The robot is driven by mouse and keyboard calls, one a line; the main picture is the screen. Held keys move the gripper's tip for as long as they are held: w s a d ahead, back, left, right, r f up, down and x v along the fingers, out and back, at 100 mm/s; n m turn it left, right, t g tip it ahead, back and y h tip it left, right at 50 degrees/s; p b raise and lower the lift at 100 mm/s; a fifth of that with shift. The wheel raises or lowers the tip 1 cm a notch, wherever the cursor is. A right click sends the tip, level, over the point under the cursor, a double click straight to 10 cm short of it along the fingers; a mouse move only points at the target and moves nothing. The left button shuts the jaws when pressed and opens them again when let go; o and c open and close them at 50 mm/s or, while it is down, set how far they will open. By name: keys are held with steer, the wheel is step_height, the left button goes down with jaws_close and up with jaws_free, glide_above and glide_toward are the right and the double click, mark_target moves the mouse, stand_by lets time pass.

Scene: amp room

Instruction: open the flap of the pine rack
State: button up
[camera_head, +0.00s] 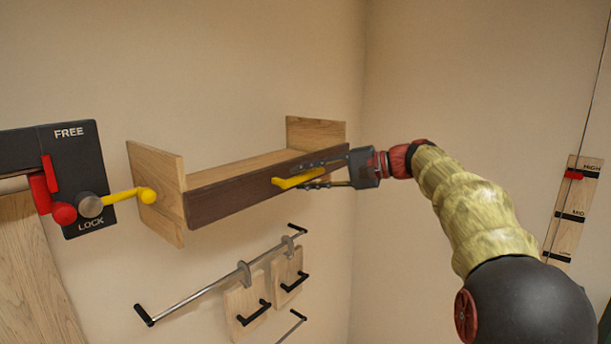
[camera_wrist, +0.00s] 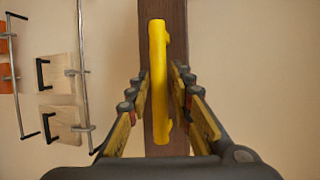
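The pine rack (camera_head: 158,176) is a light wood shelf on the wall, with a pine panel at each end. Its flap (camera_head: 232,199) is a dark brown board along the front, standing upright as far as I can see. A yellow handle (camera_head: 298,180) sits on the flap's right part and also shows in the wrist view (camera_wrist: 158,80). My gripper (camera_head: 304,175) reaches in from the right, with one finger above and one below the handle. In the wrist view its fingers (camera_wrist: 160,105) are apart on both sides of the handle, with gaps between.
A black FREE/LOCK plate (camera_head: 88,152) with red parts and a yellow lever (camera_head: 122,196) is left of the rack. A metal rail (camera_head: 205,289) with hanging wooden boards (camera_head: 245,307) is below. A HIGH/LOW wooden scale (camera_head: 573,205) is at right.

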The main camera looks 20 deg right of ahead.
steer(key=shift+w+a+f, duration=0.15)
steer(key=shift+w+f, duration=0.05)
steer(key=shift+w, duration=0.1)
steer(key=shift+s+r, duration=0.1)
steer(key=shift+s, duration=0.1)
steer(key=shift+c, duration=0.4)
steer(key=shift+w, duration=0.1)
steer(key=c, duration=0.5)
